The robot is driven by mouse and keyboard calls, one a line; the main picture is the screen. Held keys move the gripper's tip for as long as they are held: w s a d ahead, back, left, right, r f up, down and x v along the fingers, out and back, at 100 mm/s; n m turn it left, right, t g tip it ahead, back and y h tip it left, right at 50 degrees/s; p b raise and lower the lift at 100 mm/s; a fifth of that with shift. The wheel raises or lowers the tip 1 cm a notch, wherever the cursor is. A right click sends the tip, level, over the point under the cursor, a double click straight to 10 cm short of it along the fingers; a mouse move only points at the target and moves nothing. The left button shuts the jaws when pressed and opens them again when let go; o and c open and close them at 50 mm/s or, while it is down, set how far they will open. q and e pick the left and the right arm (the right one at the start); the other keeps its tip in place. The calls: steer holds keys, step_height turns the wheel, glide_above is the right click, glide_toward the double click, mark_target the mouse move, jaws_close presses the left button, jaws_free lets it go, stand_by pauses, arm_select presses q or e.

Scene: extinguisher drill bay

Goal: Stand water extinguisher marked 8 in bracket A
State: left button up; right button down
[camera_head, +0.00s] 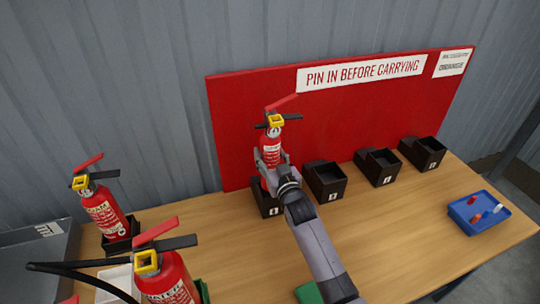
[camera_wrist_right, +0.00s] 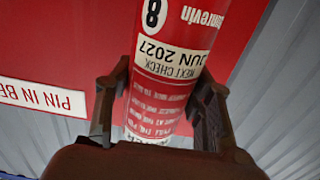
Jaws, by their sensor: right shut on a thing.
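A red extinguisher (camera_head: 270,140) with a yellow piece and black lever at its head stands upright at the red board. In the right wrist view its body (camera_wrist_right: 178,55) bears the mark 8 and a check label. My right gripper (camera_head: 271,166) is shut around its lower body; the fingers press on both sides in the wrist view (camera_wrist_right: 165,100). The leftmost black bracket (camera_head: 267,205) is directly below, partly behind my gripper; its small mark looks like A. The extinguisher's base is hidden, so I cannot tell whether it is seated or just above. My left gripper is out of view.
Three empty black brackets (camera_head: 325,181), (camera_head: 377,167), (camera_head: 422,153) stand to the right. A blue tray (camera_head: 480,229) with small pieces lies at the right edge. Other red extinguishers (camera_head: 107,215), (camera_head: 170,282) stand at left and front left. The table middle (camera_head: 400,215) is clear.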

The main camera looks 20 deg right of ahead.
mark_target(270, 169)
steer(key=shift+r+p, duration=0.4)
steer(key=shift+r, duration=0.05)
stand_by(1.1)
steer(key=shift+f+b, duration=1.95)
steer(key=shift+f, duration=0.85)
stand_by(1.2)
stand_by(0.5)
steer(key=c, duration=1.1)
jaws_free()
steer(key=shift+o, duration=1.3)
steer(key=shift+s, duration=0.15)
steer(key=shift+o, duration=0.8)
steer(key=shift+f, duration=0.55)
steer(key=shift+s, duration=0.15)
steer(key=s, duration=1.1)
steer(key=shift+s+d+r, duration=0.2)
steer(key=shift+s+r, duration=0.15)
